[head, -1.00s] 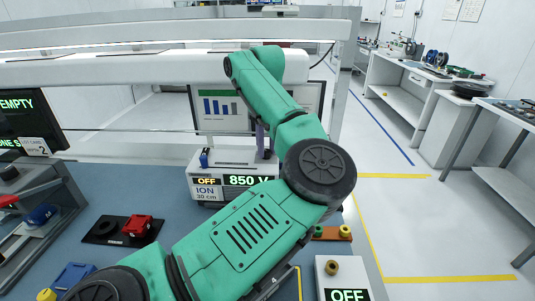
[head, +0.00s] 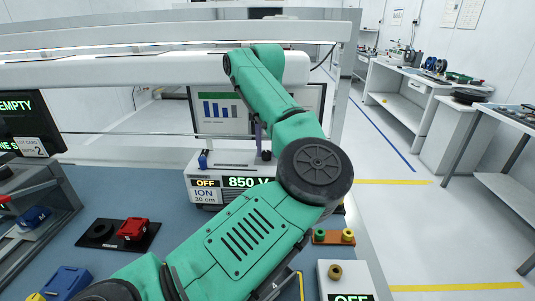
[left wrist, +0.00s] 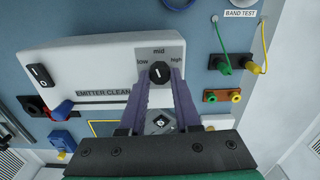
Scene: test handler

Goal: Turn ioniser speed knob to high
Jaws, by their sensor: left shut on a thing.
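The ioniser (head: 212,167) is a white box with displays reading OFF and 850 V and a label ION 30 cm. Its black speed knob (left wrist: 160,72) sits on a grey plate marked low, mid and high in the left wrist view. The knob's small white mark looks roughly in line with mid; its exact angle is hard to tell. My left gripper (left wrist: 158,76) has its purple fingers on both sides of the knob and is shut on it. In the head view the left gripper (head: 259,142) reaches down to the ioniser's top. My right gripper is in neither view.
A blue-handled switch (head: 203,160) stands on the ioniser's left. A black rocker switch (left wrist: 38,75) is on its top. An orange plate with plugs (head: 333,237) is at right.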

